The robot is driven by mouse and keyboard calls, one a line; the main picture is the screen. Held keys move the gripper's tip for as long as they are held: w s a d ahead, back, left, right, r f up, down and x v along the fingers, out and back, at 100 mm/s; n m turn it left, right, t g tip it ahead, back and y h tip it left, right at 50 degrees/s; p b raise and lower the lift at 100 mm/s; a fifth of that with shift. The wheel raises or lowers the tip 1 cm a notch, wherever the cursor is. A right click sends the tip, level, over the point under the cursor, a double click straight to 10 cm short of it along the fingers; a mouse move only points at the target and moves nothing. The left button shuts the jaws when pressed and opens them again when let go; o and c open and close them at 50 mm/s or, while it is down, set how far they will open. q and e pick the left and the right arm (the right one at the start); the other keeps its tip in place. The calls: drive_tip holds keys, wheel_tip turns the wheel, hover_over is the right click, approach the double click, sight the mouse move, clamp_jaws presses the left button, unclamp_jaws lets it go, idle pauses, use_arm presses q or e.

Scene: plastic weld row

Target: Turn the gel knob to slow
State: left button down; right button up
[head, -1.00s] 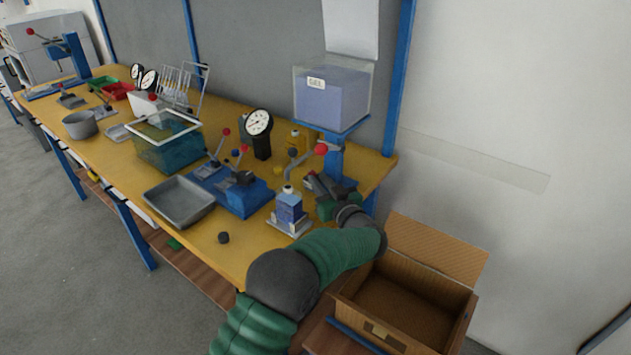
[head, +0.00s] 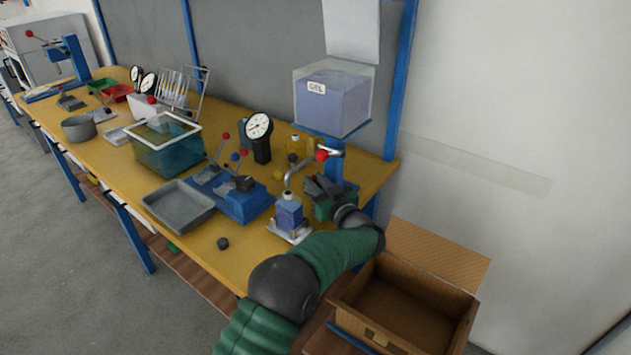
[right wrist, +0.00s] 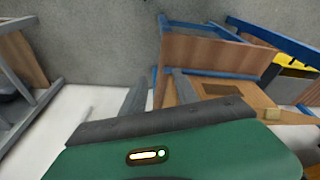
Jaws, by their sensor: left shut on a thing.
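The gel dispenser has a clear tank labelled GEL (head: 335,103) on a blue stand. A bent silver spout (head: 300,166) comes down over a small blue bottle (head: 289,213), which stands on a pale plate (head: 290,236). A red ball (head: 322,155) shows beside the spout's upper end. My left gripper (head: 315,185) is at the front of the stand, below the red ball, shut on what appears to be the gel knob. The fingers hide that knob, so its setting cannot be read. My right gripper (right wrist: 158,90) shows in the right wrist view, its fingers apart and empty.
A blue fixture (head: 238,203), a grey tray (head: 178,207) and a black dial gauge (head: 261,150) stand left of the bottle. A small dark cap (head: 223,243) lies near the table's front edge. An open cardboard box (head: 405,310) sits below the table's right end.

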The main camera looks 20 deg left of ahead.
use_arm(q)
drive_tip(key=shift+d+r+n+g+y+p, duration=0.2)
drive_tip(key=shift+r+n+g+y+p, duration=0.15)
drive_tip(key=shift+p, duration=0.25)
drive_tip(key=shift+w+d+f+n+g+y, duration=0.1)
drive_tip(key=shift+w+f+n+g+y, duration=0.05)
drive_tip(key=shift+f+n+g+y, duration=0.15)
drive_tip(key=shift+n+g+y+p, duration=0.45)
drive_tip(key=shift+n+g, duration=0.1)
drive_tip(key=shift+g, duration=0.3)
drive_tip(key=shift+f, duration=0.1)
drive_tip(key=c, duration=1.5)
unclamp_jaws()
drive_tip(key=shift+d, duration=0.2)
